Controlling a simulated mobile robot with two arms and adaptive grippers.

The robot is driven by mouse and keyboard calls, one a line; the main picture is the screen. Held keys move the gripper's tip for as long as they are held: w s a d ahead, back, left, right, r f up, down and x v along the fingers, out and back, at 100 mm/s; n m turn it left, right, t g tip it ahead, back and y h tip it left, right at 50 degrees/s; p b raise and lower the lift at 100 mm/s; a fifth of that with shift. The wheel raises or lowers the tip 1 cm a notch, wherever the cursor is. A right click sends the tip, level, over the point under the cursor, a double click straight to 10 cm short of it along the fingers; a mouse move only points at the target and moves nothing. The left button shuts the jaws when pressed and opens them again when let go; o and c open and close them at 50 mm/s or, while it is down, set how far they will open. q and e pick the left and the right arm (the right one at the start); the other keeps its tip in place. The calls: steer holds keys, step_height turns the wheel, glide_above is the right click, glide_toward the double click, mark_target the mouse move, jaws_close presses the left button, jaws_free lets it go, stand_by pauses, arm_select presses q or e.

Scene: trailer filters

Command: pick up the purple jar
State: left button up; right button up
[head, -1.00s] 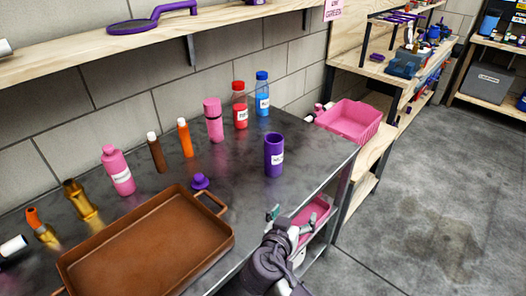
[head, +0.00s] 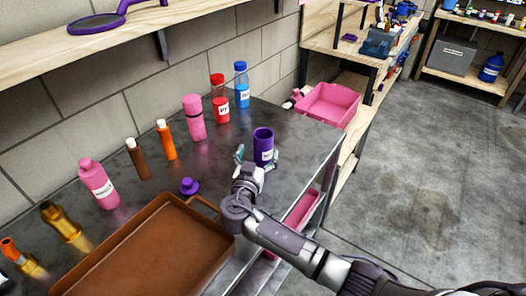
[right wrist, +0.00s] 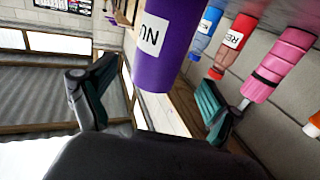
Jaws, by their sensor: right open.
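The purple jar (head: 263,144) stands upright and open-topped on the dark metal table (head: 215,167), near its right edge, with a white label on its side. In the right wrist view the purple jar (right wrist: 165,45) is large, ahead of my fingers and between their directions. My right gripper (head: 254,160) is open, just in front of the jar; in the right wrist view its two fingers (right wrist: 153,98) are spread wide with nothing held. A small purple lid (head: 189,186) lies on the table to the left. My left gripper is not in view.
A brown tray (head: 150,255) fills the table's front left. A pink bottle (head: 194,117), a red bottle (head: 219,98) and a blue bottle (head: 241,85) stand behind the jar. Orange and brown tubes stand farther left. A pink bin (head: 329,105) is beyond the table's right end.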

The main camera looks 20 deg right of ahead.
steer(key=shift+w+d, duration=0.15)
steer(key=shift+w, duration=0.05)
steer(key=x, duration=0.1)
steer(key=p+x, duration=0.1)
steer(key=x, duration=0.3)
steer(key=shift+s+f+p, duration=0.1)
steer(key=shift+f+p, duration=0.2)
steer(key=shift+p, duration=0.1)
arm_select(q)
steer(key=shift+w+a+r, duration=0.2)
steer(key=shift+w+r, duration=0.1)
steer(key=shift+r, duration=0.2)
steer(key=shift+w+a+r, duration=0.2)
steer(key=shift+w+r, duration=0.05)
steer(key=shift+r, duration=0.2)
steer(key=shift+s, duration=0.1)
arm_select(e)
steer(key=shift+c, duration=0.2)
steer(key=c, duration=1.3)
steer(key=shift+o, duration=0.2)
